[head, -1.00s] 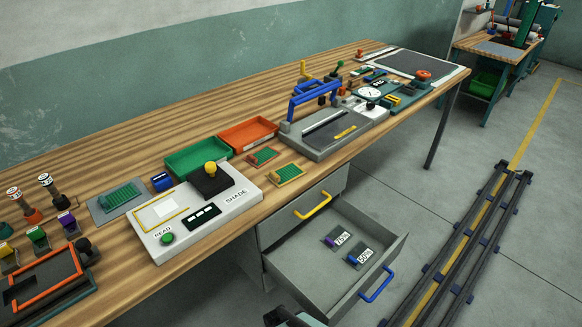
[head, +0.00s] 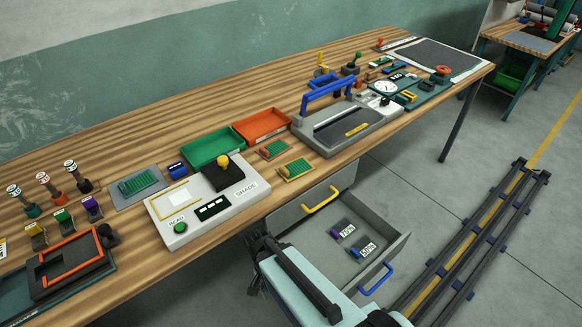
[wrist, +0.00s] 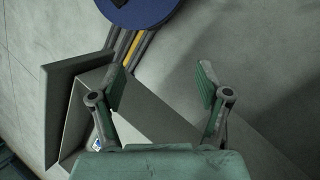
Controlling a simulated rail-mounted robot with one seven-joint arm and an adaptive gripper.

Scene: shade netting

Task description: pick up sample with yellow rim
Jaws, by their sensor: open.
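The sample with the yellow rim (head: 295,170) is a small green mesh square lying flat on the wooden bench, right of the white shade reader (head: 203,199). A similar green sample with a red rim (head: 273,149) lies just behind it. My gripper (wrist: 160,82) is open and empty in the wrist view, with its two green-padded fingers spread above the open drawer. In the head view my arm is low in the picture, in front of the bench and below the yellow-rimmed sample. The wrist view does not show the sample.
The open grey drawer (head: 386,255) juts out below the bench and holds two labelled samples. Green (head: 211,150) and orange (head: 261,127) trays stand behind the samples. A grey press with a blue handle (head: 340,90) stands to their right.

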